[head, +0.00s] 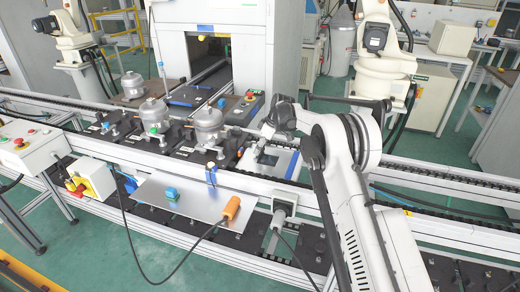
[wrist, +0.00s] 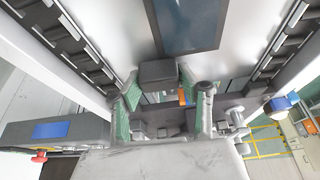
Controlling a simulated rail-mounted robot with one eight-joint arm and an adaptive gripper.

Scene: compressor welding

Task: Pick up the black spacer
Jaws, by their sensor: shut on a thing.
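In the wrist view, a dark block (wrist: 158,73), which looks like the black spacer, sits between the green-padded fingertips of my gripper (wrist: 160,90). My gripper is shut on it. The finger pads hide part of its sides. In the head view, my gripper (head: 262,142) is over the conveyor, to the right of the silver compressors. The spacer cannot be made out there, as the gripper and arm cover that spot.
Silver compressors (head: 208,122) stand on dark pallets left of my gripper. The conveyor's front rail (head: 300,192) runs below it. A metal plate (head: 180,198) with an orange-handled tool (head: 232,208) lies in front. White robot arms (head: 385,65) stand behind.

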